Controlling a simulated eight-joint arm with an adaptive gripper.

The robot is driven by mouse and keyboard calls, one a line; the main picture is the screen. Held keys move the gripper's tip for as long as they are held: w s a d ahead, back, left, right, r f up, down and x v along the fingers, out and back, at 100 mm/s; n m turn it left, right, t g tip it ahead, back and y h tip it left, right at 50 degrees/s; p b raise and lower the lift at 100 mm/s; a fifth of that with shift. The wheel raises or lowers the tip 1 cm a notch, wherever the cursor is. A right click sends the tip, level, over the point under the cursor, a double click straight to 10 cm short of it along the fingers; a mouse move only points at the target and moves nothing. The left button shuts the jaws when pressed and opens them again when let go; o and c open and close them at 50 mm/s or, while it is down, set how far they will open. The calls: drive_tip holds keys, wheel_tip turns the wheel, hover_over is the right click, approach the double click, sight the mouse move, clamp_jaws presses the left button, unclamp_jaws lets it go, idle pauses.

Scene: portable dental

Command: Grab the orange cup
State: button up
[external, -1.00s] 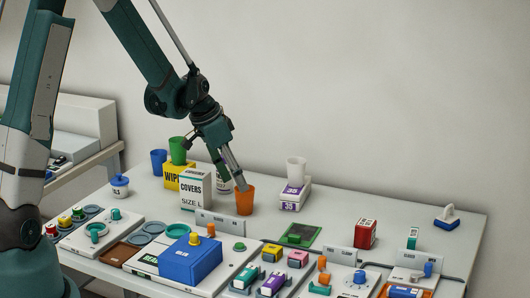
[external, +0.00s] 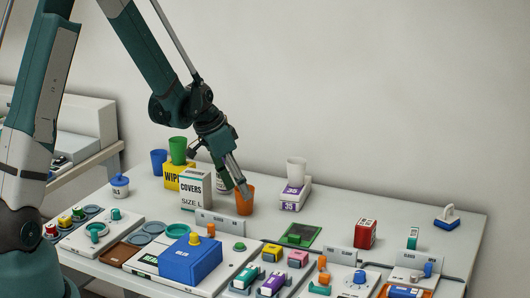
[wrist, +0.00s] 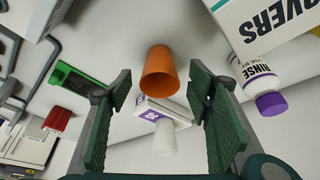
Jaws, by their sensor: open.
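The orange cup (external: 245,201) stands on the white table in the external view, to the right of the white COVERS box. In the wrist view the orange cup (wrist: 160,72) lies ahead of the gap between my fingers, its open rim toward the camera. My gripper (external: 241,192) reaches down at the cup's near left side, its fingertips overlapping the cup's edge in the picture. In the wrist view my gripper (wrist: 164,105) has its two green finger pads wide apart with nothing held. Whether a finger touches the cup, I cannot tell.
The COVERS box (external: 195,189) and a RINSE bottle (wrist: 260,85) stand close to the cup. A white cup (external: 296,171) sits on a white and purple box (external: 294,193) to the right. A blue box (external: 191,260) and organizer trays fill the front. Table behind the orange cup is clear.

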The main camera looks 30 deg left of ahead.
drive_tip(key=shift+b+x, duration=0.45)
drive_tip(key=shift+x, duration=2)
drive_tip(key=c, duration=0.8)
